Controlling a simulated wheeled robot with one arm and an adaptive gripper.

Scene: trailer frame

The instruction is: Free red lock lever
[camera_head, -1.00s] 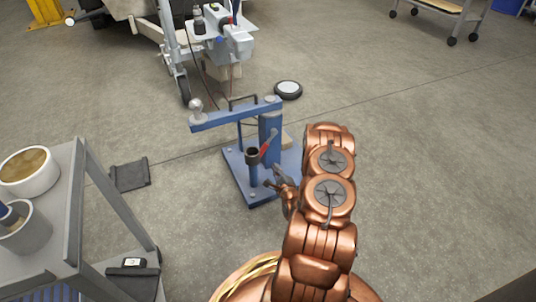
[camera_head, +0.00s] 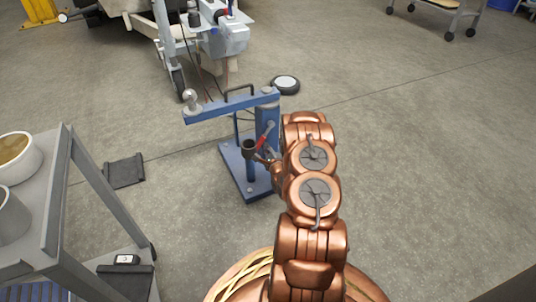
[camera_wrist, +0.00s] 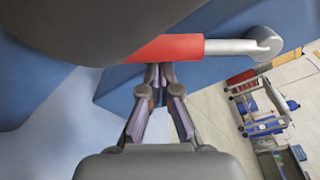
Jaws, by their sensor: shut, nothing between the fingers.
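The red lock lever (camera_head: 264,138) stands tilted on the blue trailer-hitch stand (camera_head: 232,106), beside a dark round socket (camera_head: 249,148) on a short blue post. In the wrist view the red sleeve (camera_wrist: 168,48) of the lever lies across the top, with a bare metal rod (camera_wrist: 232,47) running right to a rounded end. My gripper (camera_wrist: 160,72) is shut and empty, its fingertips just below the red sleeve in the picture; whether they touch it I cannot tell. In the head view my gripper (camera_head: 266,157) is close to the lever's lower end, partly hidden by my arm.
A grey trolley (camera_head: 75,165) with white containers stands at the left. A dark flat pad (camera_head: 124,171) lies on the floor. A wheel (camera_head: 285,85) lies behind the stand, and a jack unit (camera_head: 227,40) stands beyond.

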